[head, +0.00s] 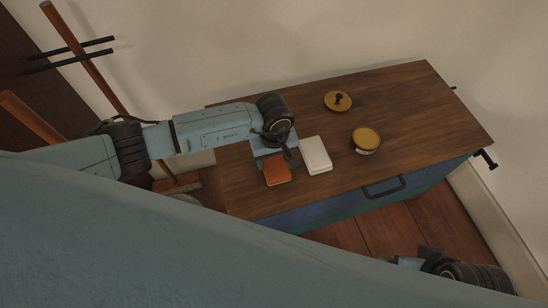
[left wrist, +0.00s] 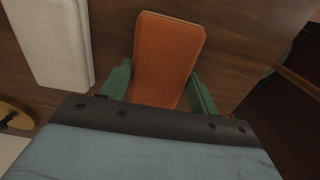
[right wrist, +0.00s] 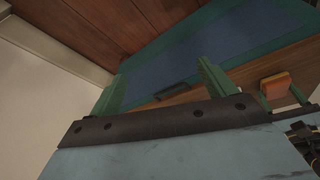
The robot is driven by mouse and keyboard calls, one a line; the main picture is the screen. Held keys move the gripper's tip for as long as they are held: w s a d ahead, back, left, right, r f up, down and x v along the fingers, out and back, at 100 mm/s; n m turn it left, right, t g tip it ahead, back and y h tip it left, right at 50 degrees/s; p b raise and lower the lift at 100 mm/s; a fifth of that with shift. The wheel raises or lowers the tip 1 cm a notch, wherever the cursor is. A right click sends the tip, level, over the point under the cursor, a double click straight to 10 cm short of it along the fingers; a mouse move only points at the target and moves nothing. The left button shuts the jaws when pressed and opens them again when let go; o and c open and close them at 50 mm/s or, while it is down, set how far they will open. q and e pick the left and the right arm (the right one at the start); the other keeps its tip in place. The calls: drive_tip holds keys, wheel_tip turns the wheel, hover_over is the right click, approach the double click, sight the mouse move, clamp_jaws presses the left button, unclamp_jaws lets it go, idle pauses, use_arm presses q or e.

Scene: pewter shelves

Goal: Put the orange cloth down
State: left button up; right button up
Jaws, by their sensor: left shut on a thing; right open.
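The orange cloth (head: 277,170) is a small folded block at the front left of the wooden top. My left gripper (head: 270,160) is shut on it. In the left wrist view the orange cloth (left wrist: 166,58) lies between the two green fingers (left wrist: 158,85), over the wooden surface. I cannot tell whether it touches the wood. In the right wrist view the orange cloth (right wrist: 275,84) shows at the right, with a green finger beside it. My right gripper (right wrist: 160,85) is open and empty, low in front of the blue cabinet side.
A white folded block (head: 315,155) lies just right of the orange cloth. A yellow tub (head: 366,140) and a round yellow-brown lid (head: 338,101) with a dark knob stand farther right on the wooden top (head: 420,110). A dark handle (head: 384,187) is on the blue front.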

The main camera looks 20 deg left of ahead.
sight(274, 160)
use_arm(q)
drive_tip(key=shift+f, duration=0.15)
drive_tip(key=o, duration=1.1)
drive_tip(key=shift+c, duration=0.2)
use_arm(e)
drive_tip(key=shift+w+a+r+t, duration=0.2)
drive_tip(key=shift+w+t, duration=0.1)
drive_tip(key=shift+w, duration=0.1)
use_arm(q)
drive_tip(key=shift+r, duration=0.55)
wheel_tip(274, 160, up, 11)
drive_tip(key=p, duration=0.4)
drive_tip(key=shift+r, duration=0.15)
use_arm(e)
drive_tip(key=d+f+g, duration=0.1)
drive_tip(key=d+f, duration=0.3)
drive_tip(key=f, duration=0.6)
drive_tip(key=shift+f+h, duration=0.4)
